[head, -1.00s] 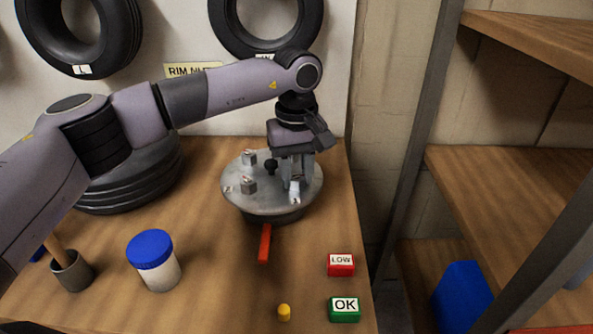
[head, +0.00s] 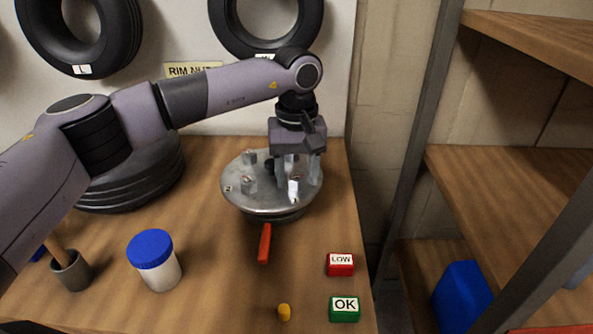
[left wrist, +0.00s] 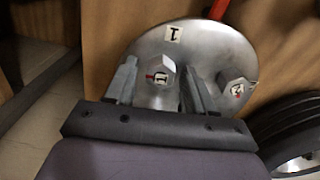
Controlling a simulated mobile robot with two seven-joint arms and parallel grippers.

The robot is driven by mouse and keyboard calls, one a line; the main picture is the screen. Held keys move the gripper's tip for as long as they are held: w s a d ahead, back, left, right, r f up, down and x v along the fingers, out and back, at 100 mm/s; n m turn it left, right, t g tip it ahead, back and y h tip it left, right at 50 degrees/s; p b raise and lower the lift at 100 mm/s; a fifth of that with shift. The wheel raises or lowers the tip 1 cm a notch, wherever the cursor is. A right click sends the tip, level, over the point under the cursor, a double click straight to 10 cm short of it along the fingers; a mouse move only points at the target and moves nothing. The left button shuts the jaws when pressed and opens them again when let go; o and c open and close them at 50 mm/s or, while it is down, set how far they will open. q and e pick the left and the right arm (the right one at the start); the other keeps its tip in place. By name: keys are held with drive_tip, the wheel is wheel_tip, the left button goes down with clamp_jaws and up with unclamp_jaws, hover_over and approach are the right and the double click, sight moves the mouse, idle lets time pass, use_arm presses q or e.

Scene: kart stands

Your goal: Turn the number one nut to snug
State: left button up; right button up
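A round metal plate (head: 262,205) with several nuts stands on the bench. The number one nut (head: 293,187) is near its right front; in the left wrist view this nut (left wrist: 161,78) shows a "1" and a red mark, beside a "1" label (left wrist: 174,34) on the plate. My left gripper (head: 298,183) points down over it. In the left wrist view the fingers (left wrist: 160,85) stand on either side of the nut, with a gap at its left; contact on the right is unclear. The number two nut (left wrist: 236,92) is to the right there. My right gripper is out of view.
A red bar (head: 265,243) juts out in front of the plate. A red LOW block (head: 341,266), a green OK block (head: 345,310) and a yellow peg (head: 284,312) are at front right. A blue-lidded jar (head: 154,263) stands left. Tyres (head: 130,180) lie behind my arm.

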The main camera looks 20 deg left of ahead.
sight(296, 176)
use_arm(q)
drive_tip(key=shift+r+b, duration=0.35)
drive_tip(key=shift+r, duration=3.25)
drive_tip(key=shift+f, duration=0.1)
